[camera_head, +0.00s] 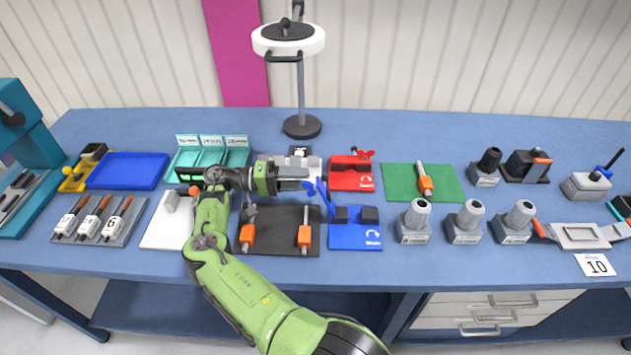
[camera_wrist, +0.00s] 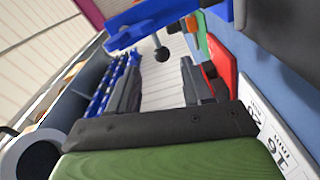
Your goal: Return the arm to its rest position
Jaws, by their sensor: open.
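My green arm (camera_head: 232,280) reaches from the bottom of the head view up over the left middle of the bench. My gripper (camera_head: 308,179) is held level there, pointing right, just left of the raised blue lever (camera_head: 325,195) of a blue fixture (camera_head: 356,242). In the wrist view my gripper (camera_wrist: 160,75) has its two dark fingers apart. A blue bar with a black ball knob (camera_wrist: 161,54) shows beyond and between the fingertips. I see nothing held. I cannot tell whether a finger touches the lever.
A dark mat (camera_head: 276,246) with orange-handled parts and a white board (camera_head: 160,233) lie near the arm. A red fixture (camera_head: 351,180) stands right of the gripper. A lamp (camera_head: 302,125) rises behind. Several grey holders (camera_head: 413,229) stand to the right.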

